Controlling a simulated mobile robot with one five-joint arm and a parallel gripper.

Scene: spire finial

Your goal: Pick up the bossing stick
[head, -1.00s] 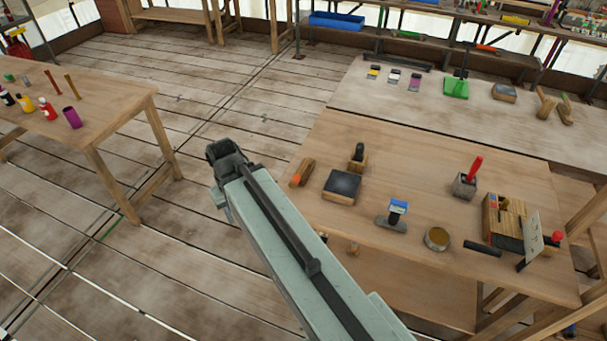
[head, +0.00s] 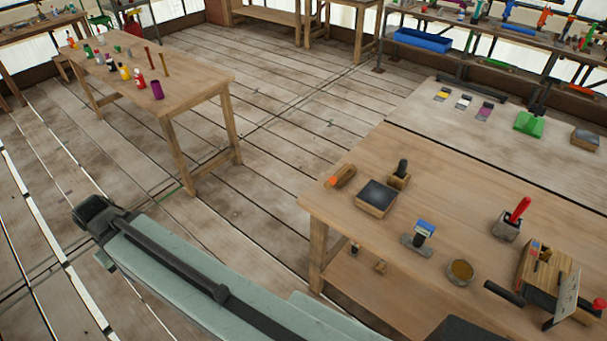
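I cannot tell for certain which thing is the bossing stick. A short wooden tool with an orange end (head: 341,177) lies at the far left corner of the near workbench (head: 345,215) and may be it. A wooden block with a dark upright knob (head: 399,175) stands to its right. My arm (head: 170,262) reaches across the lower left, over the floor and clear of both tables, ending in a dark joint. My gripper's fingers do not show.
The workbench also holds a dark-topped block (head: 376,198), a blue-topped tool (head: 420,236), a round tin (head: 460,271), a red-handled tool (head: 512,217) and a wooden box (head: 545,268). A second table (head: 190,88) with bottles stands at the upper left. Open floor lies between.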

